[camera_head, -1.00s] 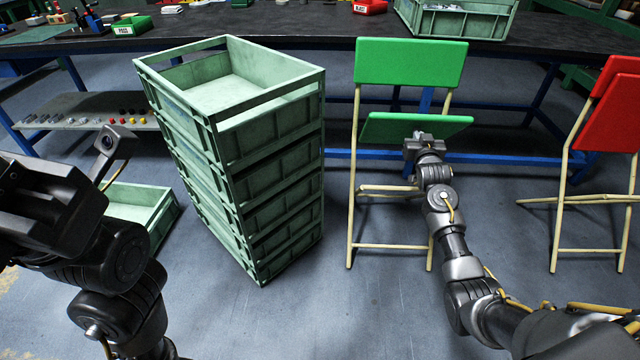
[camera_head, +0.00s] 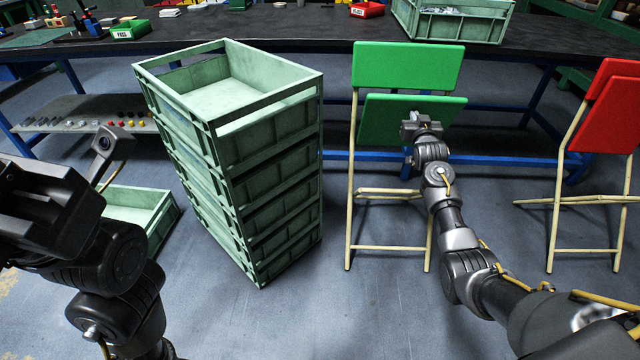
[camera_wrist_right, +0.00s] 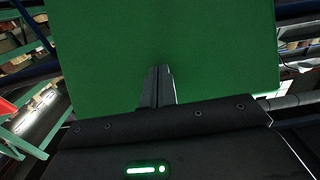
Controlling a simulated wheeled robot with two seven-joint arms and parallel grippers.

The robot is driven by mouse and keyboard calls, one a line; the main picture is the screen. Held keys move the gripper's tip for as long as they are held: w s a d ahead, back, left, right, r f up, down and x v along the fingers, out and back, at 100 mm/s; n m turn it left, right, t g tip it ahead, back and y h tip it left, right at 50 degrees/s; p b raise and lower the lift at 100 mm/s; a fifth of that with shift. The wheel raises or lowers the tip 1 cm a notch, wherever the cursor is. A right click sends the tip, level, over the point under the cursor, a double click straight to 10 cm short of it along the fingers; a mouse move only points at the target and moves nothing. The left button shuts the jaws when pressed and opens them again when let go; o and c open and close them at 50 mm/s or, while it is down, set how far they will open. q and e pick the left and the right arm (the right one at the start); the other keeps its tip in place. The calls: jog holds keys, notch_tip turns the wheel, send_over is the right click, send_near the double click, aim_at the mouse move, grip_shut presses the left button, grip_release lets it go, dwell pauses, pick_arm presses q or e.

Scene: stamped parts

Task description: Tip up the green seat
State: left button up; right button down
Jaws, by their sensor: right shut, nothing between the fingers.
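The green seat (camera_head: 384,121) of the folding chair is tilted steeply up, just below the green backrest (camera_head: 408,66). My right gripper (camera_head: 421,120) is shut and empty, at the front of the seat. In the right wrist view the closed fingertips (camera_wrist_right: 158,72) lie against or very close to the broad green panel (camera_wrist_right: 210,50); I cannot tell whether they touch it. My left arm is at the left of the head view; its dark gripper (camera_head: 40,205) is partly cut off by the frame edge, and its fingers do not show clearly.
A tall stack of green crates (camera_head: 270,160) stands left of the chair. A red folding chair (camera_head: 608,105) stands at the right. A dark workbench (camera_head: 330,35) runs behind. The floor before the green chair is clear apart from my right arm.

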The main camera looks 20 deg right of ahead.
aim_at(416, 107)
jog(key=shift+w+d+r+b, duration=0.2)
jog(key=shift+w+d+r, duration=0.1)
jog(key=shift+w+r, duration=0.45)
jog(key=shift+w+d+r+b, duration=0.15)
jog(key=shift+w+d+r, duration=0.25)
jog(key=shift+w, duration=0.45)
jog(key=w, duration=0.1)
jog(key=w+r+b, duration=0.1)
jog(key=w+b, duration=0.1)
jog(key=shift+d+r, duration=0.15)
jog(key=shift+d, duration=0.25)
jog(key=shift+w+d+r+b, duration=0.1)
jog(key=shift+w+r+b, duration=0.2)
jog(key=shift+r+b, duration=0.1)
jog(key=w+b, duration=0.1)
jog(key=b, duration=0.1)
jog(key=w+d+b, duration=0.1)
jog(key=b, duration=0.1)
jog(key=w+r+b, duration=0.1)
jog(key=w, duration=0.1)
jog(key=shift+d+b, duration=0.2)
jog(key=shift+b, duration=0.2)
jog(key=shift+s+d+r, duration=0.1)
